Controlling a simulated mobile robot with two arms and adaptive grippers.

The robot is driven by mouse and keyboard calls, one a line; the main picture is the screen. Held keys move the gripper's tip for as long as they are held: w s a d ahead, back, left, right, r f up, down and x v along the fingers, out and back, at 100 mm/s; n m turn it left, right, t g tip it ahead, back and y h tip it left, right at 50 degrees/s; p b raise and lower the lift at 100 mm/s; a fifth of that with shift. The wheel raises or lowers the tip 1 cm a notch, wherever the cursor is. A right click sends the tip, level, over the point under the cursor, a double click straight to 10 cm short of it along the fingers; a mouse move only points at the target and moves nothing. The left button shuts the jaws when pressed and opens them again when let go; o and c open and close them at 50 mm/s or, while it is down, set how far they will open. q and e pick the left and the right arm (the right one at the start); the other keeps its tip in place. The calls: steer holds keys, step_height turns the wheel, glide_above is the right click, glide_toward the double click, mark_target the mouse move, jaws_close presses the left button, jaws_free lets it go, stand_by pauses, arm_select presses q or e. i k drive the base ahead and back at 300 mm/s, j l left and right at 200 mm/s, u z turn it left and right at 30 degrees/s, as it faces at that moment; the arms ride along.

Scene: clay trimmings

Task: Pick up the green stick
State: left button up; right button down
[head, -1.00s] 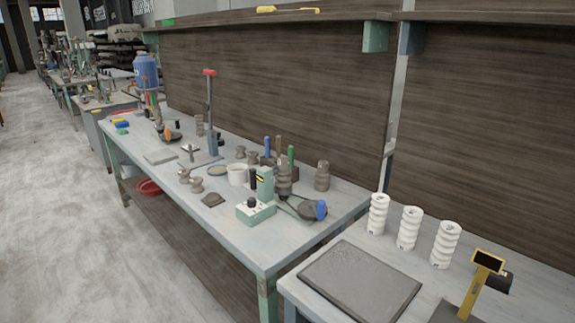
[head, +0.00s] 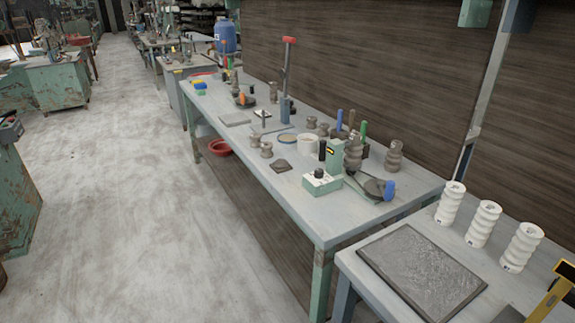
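A green stick (head: 363,131) stands upright near the back edge of the long grey workbench (head: 300,213). Its lower end is hidden behind other items. A blue stick (head: 339,121) and a brown stick (head: 351,121) stand just left of it. A stacked grey-brown clay piece (head: 353,156) is in front of it, and another ribbed clay piece (head: 393,158) is to its right. Neither of my grippers shows in the head view.
A green box with a knob (head: 321,182) and a white tub (head: 310,144) sit in front of the sticks. A second table with a dark slab (head: 420,268) and white ribbed insulators (head: 483,223) is at the right. The floor (head: 130,190) left of the bench is clear.

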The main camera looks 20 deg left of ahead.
mark_target(364, 123)
steer(key=j+z, duration=0.2)
steer(key=z, duration=0.3)
steer(key=i+j+z, duration=0.1)
steer(key=z, duration=0.4)
steer(key=j+z, duration=0.3)
steer(key=z, duration=0.2)
steer(key=k+j+z, duration=0.2)
steer(key=j, duration=0.3)
steer(key=k+j+z, duration=0.15)
steer(key=j, duration=0.4)
steer(key=k+j+z, duration=0.2)
steer(key=j, duration=0.25)
steer(key=k+j+z, duration=0.2)
steer(key=j, duration=0.3)
steer(key=k+j+z, duration=0.2)
steer(key=j, duration=0.2)
